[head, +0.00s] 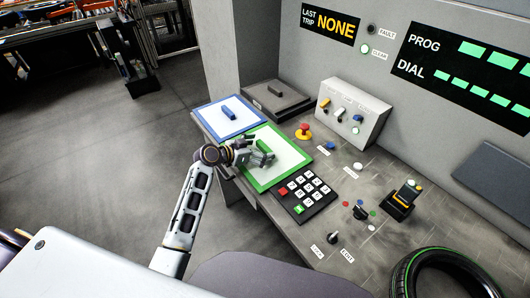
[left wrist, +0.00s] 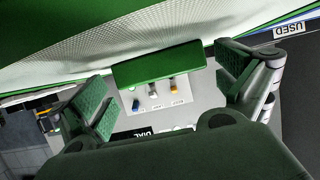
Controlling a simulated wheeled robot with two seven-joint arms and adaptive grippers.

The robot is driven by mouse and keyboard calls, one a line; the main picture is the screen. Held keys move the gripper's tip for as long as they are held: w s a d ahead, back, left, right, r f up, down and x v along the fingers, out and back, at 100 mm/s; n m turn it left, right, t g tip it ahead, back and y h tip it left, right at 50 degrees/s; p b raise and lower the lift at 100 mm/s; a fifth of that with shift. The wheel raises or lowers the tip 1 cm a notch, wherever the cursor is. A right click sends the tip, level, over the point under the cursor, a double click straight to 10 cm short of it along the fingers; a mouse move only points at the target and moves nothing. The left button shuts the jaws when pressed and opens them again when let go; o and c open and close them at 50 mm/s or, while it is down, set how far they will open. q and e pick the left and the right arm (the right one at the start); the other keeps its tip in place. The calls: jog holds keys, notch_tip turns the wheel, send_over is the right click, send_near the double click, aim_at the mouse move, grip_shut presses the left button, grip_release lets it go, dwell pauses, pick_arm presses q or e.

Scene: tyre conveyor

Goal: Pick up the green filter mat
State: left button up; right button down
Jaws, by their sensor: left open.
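The green filter mat (head: 289,139) lies on the left end of the bench, with a green frame, a white middle and a green bar handle (head: 262,146). My left gripper (head: 257,154) is open over the mat, at the handle, and hides part of it. In the left wrist view the handle (left wrist: 158,65) shows between the two spread fingers, in front of the mat's white mesh (left wrist: 150,38). I cannot tell whether the fingers touch it. My right gripper is not in view.
A blue-framed mat (head: 205,110) lies just behind the green one, and a dark grey block with a handle (head: 277,99) beside it. A keypad (head: 306,194), a red button (head: 303,131) and a switch box (head: 352,113) stand close by. A tyre (head: 405,272) is at the lower right.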

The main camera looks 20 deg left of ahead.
pick_arm(q)
jog(key=shift+c, duration=0.3)
jog(key=c, duration=0.8)
notch_tip(320, 180, up, 10)
jog(key=shift+b, duration=0.45)
